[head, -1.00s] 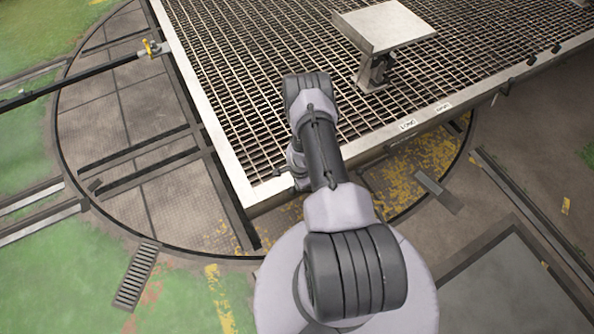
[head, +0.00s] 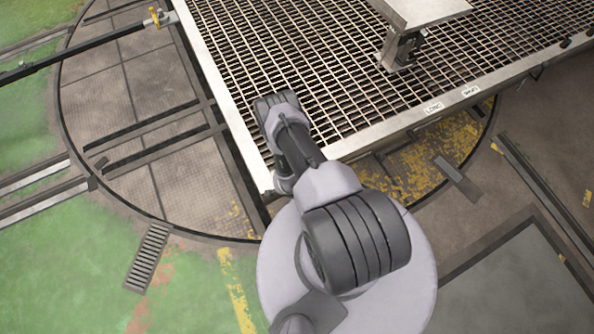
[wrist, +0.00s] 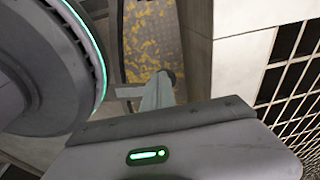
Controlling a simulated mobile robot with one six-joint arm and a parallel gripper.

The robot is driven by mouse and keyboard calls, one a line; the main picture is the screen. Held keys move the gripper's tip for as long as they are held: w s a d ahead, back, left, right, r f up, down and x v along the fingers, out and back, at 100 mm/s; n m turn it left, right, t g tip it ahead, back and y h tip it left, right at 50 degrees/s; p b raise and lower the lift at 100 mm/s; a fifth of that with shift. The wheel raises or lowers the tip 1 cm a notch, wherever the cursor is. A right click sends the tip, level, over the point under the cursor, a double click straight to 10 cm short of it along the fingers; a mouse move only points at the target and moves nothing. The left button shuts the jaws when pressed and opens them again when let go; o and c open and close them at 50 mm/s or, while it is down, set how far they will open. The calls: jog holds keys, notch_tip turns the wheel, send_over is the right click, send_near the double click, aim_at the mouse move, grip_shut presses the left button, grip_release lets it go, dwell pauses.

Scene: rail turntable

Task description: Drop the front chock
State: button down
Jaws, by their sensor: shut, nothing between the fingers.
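No part that I can surely name as the front chock shows in either view. In the wrist view, my gripper (wrist: 158,92) shows as pale fingers that are shut and empty, beyond the dark wrist housing. In the head view my arm reaches to the near corner of the grated deck (head: 232,112), and the gripper is hidden behind it. The metal frame of the deck carries two small labels, one reading LONG (head: 433,108). A short metal bar (head: 456,178) lies across the turntable's rim, at the right. It also shows beside my fingers in the wrist view (wrist: 129,91).
The round turntable floor (head: 105,90) lies under the deck. A metal stand with a flat top (head: 425,8) rises from the grating. A dark pole (head: 85,45) with a yellow fitting (head: 157,17) is at upper left.

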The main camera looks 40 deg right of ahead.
jog(key=shift+a+f+b, duration=0.25)
jog(key=shift+f+b, duration=0.4)
jog(key=shift+f, duration=0.45)
jog(key=shift+s+f, duration=0.1)
jog(key=shift+f, duration=0.05)
